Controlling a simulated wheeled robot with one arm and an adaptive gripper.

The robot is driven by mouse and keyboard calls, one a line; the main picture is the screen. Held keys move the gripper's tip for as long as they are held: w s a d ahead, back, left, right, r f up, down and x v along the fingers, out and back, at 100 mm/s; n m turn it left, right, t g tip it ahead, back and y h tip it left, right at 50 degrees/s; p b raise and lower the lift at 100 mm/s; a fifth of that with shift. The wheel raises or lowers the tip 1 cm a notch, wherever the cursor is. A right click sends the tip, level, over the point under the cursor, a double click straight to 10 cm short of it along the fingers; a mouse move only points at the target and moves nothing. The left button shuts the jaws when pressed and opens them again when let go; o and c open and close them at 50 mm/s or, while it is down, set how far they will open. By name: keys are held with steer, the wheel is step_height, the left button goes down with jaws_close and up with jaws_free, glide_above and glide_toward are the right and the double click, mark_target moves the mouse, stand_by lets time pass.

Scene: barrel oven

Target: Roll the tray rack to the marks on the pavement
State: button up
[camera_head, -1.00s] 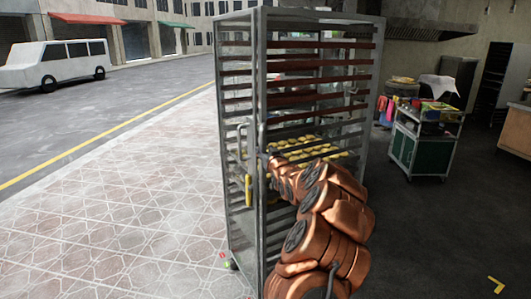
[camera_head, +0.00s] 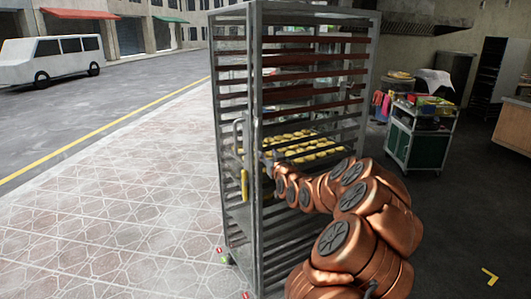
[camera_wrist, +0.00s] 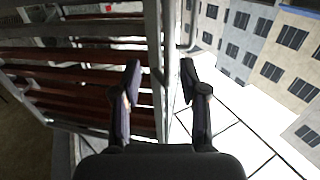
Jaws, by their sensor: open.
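The tall metal tray rack (camera_head: 254,205) stands upright on the tiled pavement edge in the head view. Slatted levels fill its upper part, and a tray of yellow-brown buns (camera_head: 318,155) sits midway. A vertical handle (camera_head: 238,135) is on its left side. My gripper (camera_head: 269,158) is at the rack's near upright. In the wrist view my gripper (camera_wrist: 160,75) is open, with its fingers on either side of a vertical rack bar (camera_wrist: 157,45); I cannot tell whether they touch it.
A yellow corner mark (camera_head: 489,277) lies on the dark floor at right. A green cart (camera_head: 415,145) stands behind right, near a counter (camera_head: 514,125). A white van (camera_head: 50,60) is on the road.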

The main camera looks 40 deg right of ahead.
steer(key=shift+v, duration=1.8)
steer(key=shift+w, duration=0.1)
steer(key=w+d+f, duration=0.2)
steer(key=w, duration=0.4)
steer(key=w+d+f+p, duration=0.1)
steer(key=w+d+f, duration=0.1)
steer(key=w, duration=0.4)
steer(key=shift+f+p, duration=0.3)
steer(key=shift+f, duration=0.05)
jaws_close()
